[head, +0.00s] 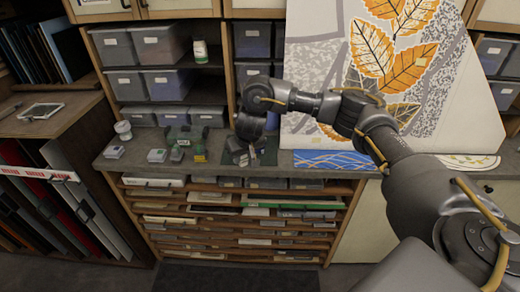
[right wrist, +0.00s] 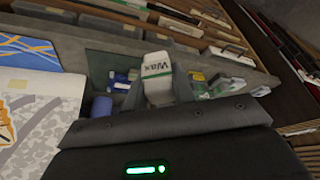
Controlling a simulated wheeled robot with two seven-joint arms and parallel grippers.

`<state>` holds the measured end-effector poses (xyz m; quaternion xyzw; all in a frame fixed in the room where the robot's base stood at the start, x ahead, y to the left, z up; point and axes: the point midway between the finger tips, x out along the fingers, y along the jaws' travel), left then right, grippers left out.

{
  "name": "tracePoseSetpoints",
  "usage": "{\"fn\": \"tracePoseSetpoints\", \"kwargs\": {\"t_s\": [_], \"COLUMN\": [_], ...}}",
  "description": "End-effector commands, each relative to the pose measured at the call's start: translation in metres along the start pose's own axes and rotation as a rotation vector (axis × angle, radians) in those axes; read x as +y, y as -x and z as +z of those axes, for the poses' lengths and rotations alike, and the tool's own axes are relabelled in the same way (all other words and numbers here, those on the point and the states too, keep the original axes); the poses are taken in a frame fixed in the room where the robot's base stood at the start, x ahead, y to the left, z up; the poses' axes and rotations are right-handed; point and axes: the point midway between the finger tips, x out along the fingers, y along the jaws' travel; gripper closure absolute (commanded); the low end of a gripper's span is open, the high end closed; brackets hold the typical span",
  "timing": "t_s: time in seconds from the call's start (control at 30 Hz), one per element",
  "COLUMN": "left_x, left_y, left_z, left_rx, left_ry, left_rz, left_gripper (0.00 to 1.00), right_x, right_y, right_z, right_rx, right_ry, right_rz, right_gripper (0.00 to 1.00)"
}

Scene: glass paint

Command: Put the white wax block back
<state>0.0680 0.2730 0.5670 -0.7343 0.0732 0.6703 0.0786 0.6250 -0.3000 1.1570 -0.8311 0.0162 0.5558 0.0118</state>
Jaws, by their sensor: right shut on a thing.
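My right gripper (head: 241,154) is low over the grey counter (head: 222,171), pointing down in front of the shelf bins. In the right wrist view the white wax block (right wrist: 158,78), with a green band and the word "Wax", sits between the two grey fingers of this gripper (right wrist: 157,95), which is shut on it. In the head view the block is largely hidden by my gripper. I cannot tell whether it touches the counter. A dark green mat (head: 267,152) lies just right of the gripper. My left gripper is not in view.
Left of my gripper stand small boxes (head: 157,155), green items (head: 185,134) and a white jar (head: 123,130). Grey bins (head: 158,45) fill the shelves behind. A blue patterned panel (head: 335,160) and a large leaf-painted panel (head: 440,90) are at right. Shallow drawers (head: 240,222) lie below.

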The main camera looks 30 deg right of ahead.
Motion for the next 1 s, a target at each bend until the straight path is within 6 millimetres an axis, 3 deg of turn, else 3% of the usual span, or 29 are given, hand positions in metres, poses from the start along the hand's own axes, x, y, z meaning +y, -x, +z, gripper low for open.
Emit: {"fn": "tracePoseSetpoints", "kwargs": {"t_s": [0.03,0.17,0.3,0.43,0.57,0.7,1.0], "left_x": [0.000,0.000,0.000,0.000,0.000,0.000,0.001], "left_y": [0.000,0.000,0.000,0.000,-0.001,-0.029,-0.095], "left_z": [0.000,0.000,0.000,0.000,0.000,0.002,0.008], "left_rx": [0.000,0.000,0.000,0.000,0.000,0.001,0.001], "left_ry": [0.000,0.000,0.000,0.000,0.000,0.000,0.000], "left_rz": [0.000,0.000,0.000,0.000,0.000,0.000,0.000], "left_gripper": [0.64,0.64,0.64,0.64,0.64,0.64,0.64], "right_x": [-0.018,-0.059,-0.091,-0.097,-0.087,-0.073,-0.070], "right_y": [0.015,0.045,0.072,0.086,0.094,0.072,0.013], "right_z": [-0.004,0.005,0.036,0.074,0.111,0.152,0.186], "right_rx": [0.006,0.004,0.000,-0.002,-0.001,-0.001,0.001], "right_ry": [0.077,0.282,0.513,0.679,0.805,0.892,0.915], "right_rz": [-0.031,-0.116,-0.211,-0.280,-0.331,-0.368,-0.379], "right_gripper": [0.98,0.98,0.98,0.98,0.98,0.98,0.98]}}
